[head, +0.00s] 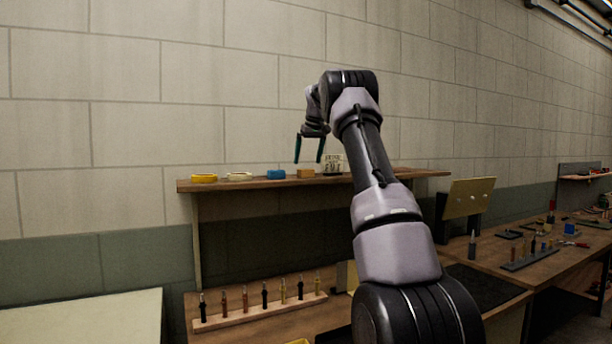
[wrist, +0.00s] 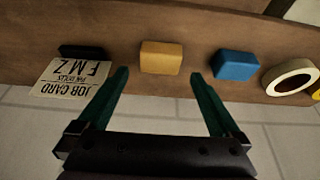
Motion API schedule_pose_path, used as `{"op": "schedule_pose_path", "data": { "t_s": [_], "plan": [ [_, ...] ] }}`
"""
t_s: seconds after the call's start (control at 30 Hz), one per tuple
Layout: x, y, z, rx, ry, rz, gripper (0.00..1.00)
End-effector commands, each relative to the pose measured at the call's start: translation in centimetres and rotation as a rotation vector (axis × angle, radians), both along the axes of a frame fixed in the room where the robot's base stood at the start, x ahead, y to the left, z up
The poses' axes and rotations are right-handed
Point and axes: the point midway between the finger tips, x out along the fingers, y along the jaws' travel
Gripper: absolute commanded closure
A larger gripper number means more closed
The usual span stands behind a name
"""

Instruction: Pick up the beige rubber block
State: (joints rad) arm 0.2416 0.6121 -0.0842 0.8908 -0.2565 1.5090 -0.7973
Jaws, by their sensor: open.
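The beige rubber block (head: 306,173) sits on the raised wooden shelf, between a blue block and a job card. In the wrist view the beige block (wrist: 161,57) lies on the shelf, just beyond and between my fingertips. My gripper (head: 309,158) is above the shelf with its green fingers pointing down. In the wrist view my gripper (wrist: 158,74) is open and empty, with a finger to each side of the block's line. I cannot tell from the head view exactly how high the fingertips are above the block.
The blue block (wrist: 236,65) and a cream tape ring (wrist: 290,77) lie right of the beige block in the wrist view; the job card (wrist: 78,78) is left. The wooden shelf (head: 240,184) backs onto the wall. A tool rack (head: 262,312) stands on the bench below.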

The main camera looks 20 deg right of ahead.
Motion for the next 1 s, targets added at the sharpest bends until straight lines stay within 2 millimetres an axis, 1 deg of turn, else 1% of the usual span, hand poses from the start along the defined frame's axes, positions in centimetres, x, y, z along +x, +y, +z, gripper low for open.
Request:
{"op": "schedule_pose_path", "data": {
  "t_s": [0.03, 0.2, 0.3, 0.5, 0.53, 0.57, 0.6, 0.67, 0.7, 0.73, 1.0],
  "plan": [
    [0.2, 0.0, -1.0, 0.001, 0.004, 0.000, 0.00],
    [1.0, 0.0, -3.1, 0.001, 0.003, 0.000, 0.00],
    [1.3, 0.0, -3.6, 0.000, 0.001, 0.000, 0.00],
    [1.3, 0.0, -3.6, 0.000, 0.001, 0.000, 0.00],
    [1.3, 0.0, -3.6, 0.000, 0.001, 0.000, 0.08],
    [1.3, 0.0, -3.6, 0.000, 0.001, 0.000, 0.19],
    [1.3, 0.0, -3.6, 0.000, 0.001, 0.000, 0.34],
    [1.3, 0.0, -3.6, 0.000, 0.001, 0.000, 0.57],
    [1.3, 0.0, -3.6, 0.000, 0.001, 0.000, 0.73],
    [1.3, 0.0, -3.6, 0.000, 0.001, 0.000, 0.82],
    [1.3, 0.0, -3.4, 0.000, 0.000, -0.001, 0.82]
  ]
}}
